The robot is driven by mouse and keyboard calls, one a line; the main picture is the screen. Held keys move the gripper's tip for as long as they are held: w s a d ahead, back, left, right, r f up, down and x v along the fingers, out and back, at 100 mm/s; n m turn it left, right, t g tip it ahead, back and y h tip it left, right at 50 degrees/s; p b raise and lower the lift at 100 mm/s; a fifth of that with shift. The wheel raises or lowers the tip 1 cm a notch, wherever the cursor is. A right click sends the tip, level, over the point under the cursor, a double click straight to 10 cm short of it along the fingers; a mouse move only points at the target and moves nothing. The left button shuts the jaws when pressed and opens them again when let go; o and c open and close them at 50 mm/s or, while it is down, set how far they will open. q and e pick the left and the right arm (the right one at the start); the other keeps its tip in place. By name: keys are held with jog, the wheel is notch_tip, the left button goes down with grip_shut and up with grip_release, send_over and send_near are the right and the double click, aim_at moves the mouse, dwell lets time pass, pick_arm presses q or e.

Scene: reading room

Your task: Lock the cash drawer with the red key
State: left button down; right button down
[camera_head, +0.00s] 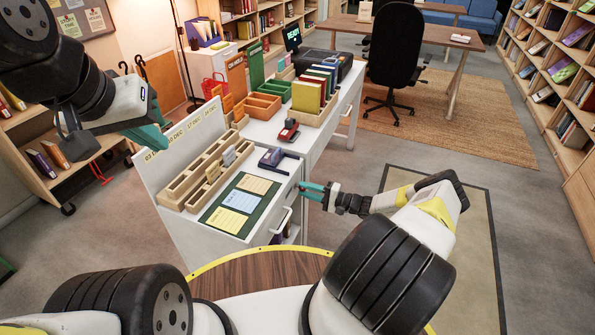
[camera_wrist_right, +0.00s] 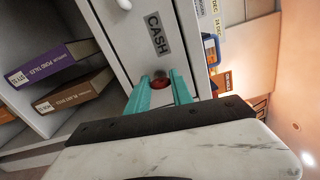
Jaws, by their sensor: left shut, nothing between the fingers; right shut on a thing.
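The cash drawer (camera_wrist_right: 128,48) has a white front with a grey CASH label (camera_wrist_right: 158,34); it looks shut. My right gripper (camera_wrist_right: 159,88) is shut on the red key (camera_wrist_right: 159,82), close against the drawer front below the label. Only a small red part shows between the teal fingertips. How far the key sits in the lock is hidden. In the head view my right gripper (camera_head: 313,191) reaches the desk's right side, where the drawer front is seen at a steep angle. My left gripper (camera_head: 152,137) is shut and empty, raised left of the desk.
Books (camera_wrist_right: 72,92) lie on a shelf beside the drawer. The rug (camera_head: 445,235) right of the desk is clear.

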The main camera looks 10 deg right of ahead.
jog(key=shift+n, duration=0.6)
jog(key=c, duration=1.1)
grip_release()
jog(key=v, duration=0.7)
jog(key=shift+s+d, duration=0.25)
jog(key=shift+d, duration=0.05)
